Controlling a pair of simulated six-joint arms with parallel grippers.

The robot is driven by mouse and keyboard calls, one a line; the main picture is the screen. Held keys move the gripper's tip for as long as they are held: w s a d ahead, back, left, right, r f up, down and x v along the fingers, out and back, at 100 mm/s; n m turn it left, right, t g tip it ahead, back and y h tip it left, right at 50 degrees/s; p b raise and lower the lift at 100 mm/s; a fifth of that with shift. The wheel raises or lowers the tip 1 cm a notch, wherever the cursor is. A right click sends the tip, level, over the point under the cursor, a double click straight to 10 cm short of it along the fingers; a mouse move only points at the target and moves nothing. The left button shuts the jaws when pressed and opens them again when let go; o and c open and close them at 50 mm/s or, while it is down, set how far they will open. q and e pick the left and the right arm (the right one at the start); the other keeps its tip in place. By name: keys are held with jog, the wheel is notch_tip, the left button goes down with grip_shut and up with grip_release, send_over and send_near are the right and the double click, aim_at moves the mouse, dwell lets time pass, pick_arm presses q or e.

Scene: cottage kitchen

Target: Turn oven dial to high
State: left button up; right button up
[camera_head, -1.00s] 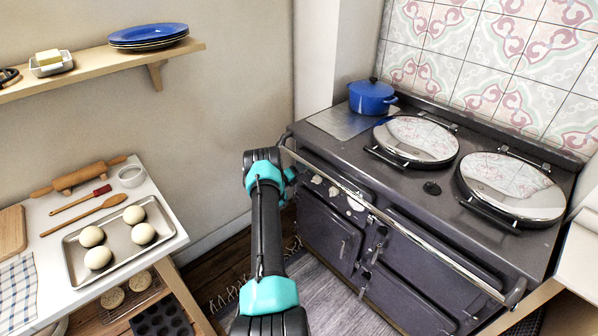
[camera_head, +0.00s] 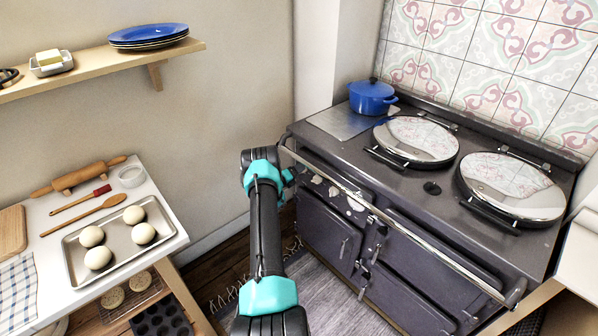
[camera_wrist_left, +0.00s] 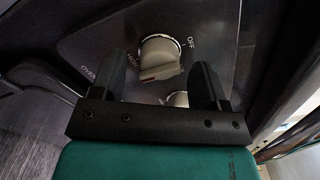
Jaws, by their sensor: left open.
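The range cooker (camera_head: 400,215) is dark, with pale dials on its front below the rail. Which mark the dial points to is unclear. My left gripper (camera_wrist_left: 157,72) is open, one black finger on each side of the dial's lower part; I cannot tell if they touch it. In the head view my left gripper (camera_head: 288,178) is at the cooker's front left, mostly hidden by my arm. My right gripper is not in view.
A second dial (camera_wrist_left: 178,99) shows partly below the first, between the fingers. A metal rail (camera_head: 390,222) runs along the cooker front above the dials. A blue pot (camera_head: 371,98) stands on top. A worktop with a tray of dough (camera_head: 75,245) is at the left.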

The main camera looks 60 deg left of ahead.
pick_arm(q)
jog(key=v, duration=1.6)
jog(key=shift+s+d, duration=0.1)
jog(key=shift+s, duration=0.05)
